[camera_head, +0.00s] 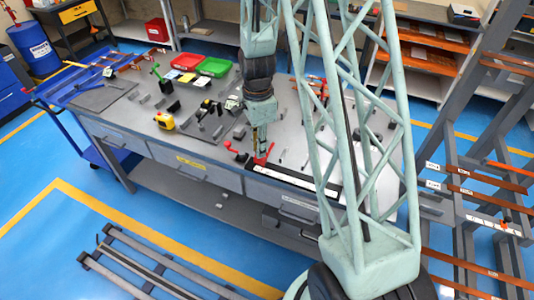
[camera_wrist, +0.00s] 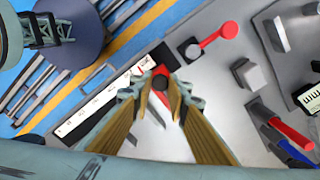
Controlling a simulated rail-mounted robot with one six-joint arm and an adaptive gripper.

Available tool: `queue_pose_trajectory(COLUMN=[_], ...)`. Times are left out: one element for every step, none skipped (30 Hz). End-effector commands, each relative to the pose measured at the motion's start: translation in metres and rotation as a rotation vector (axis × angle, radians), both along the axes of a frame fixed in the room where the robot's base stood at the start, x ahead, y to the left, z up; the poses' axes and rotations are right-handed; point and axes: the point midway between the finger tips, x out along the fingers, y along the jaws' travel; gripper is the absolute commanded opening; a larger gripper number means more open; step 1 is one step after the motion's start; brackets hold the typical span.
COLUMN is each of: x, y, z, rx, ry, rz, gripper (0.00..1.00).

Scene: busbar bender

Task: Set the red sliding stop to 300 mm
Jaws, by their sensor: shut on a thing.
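My gripper (camera_head: 260,146) points down over the front edge of the workbench; it also shows in the wrist view (camera_wrist: 166,90). Its long, yellowish fingers are shut on the red sliding stop (camera_wrist: 159,96), which has a dark round knob on top. The stop shows partly in the head view as a red piece (camera_head: 264,157) at the fingertips. The white scale strip (camera_wrist: 95,105) runs beside it along the bench edge, down and left in the wrist view. Its numbers are too small to read. The fingers hide part of the stop.
A lever with a red handle (camera_wrist: 218,37) stands close by, left of my gripper in the head view (camera_head: 231,147). Grey blocks (camera_wrist: 250,75) and red-handled tools (camera_wrist: 290,132) lie nearby. Green and red trays (camera_head: 213,67) are farther back. Racks with copper bars (camera_head: 490,190) stand right.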

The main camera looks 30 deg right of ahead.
Motion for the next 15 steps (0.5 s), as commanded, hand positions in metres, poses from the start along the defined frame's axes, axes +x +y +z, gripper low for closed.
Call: queue_pose_trajectory(x=[0.007,0.009,0.013,0.016,0.018,0.02,0.022,0.023,0.024,0.025,0.025,0.026,0.026,0.026,0.026], y=[0.004,0.007,0.009,0.011,0.012,0.013,0.014,0.015,0.015,0.016,0.016,0.017,0.017,0.017,0.017], z=[0.0,0.0,0.0,0.0,0.0,0.0,0.0,0.0,0.0,0.0,0.0,0.0,0.0,0.001,0.001], rx=[0.0,0.0,0.0,0.0,0.0,0.0,0.0,0.0,0.0,0.0,0.0,0.0,0.0,0.0,0.0], ry=[-0.001,0.0,0.0,0.0,-0.001,-0.001,-0.001,-0.001,-0.001,-0.001,-0.001,-0.001,-0.001,-0.001,-0.002], rz=[0.002,0.001,0.002,0.002,0.001,0.001,0.001,0.0,0.0,-0.001,-0.001,-0.001,-0.001,-0.001,-0.001], gripper=[0.0,0.0,0.0,0.0,0.0,0.0,0.0,0.0,0.0,0.0,0.0,0.0,0.0,0.0,0.0])
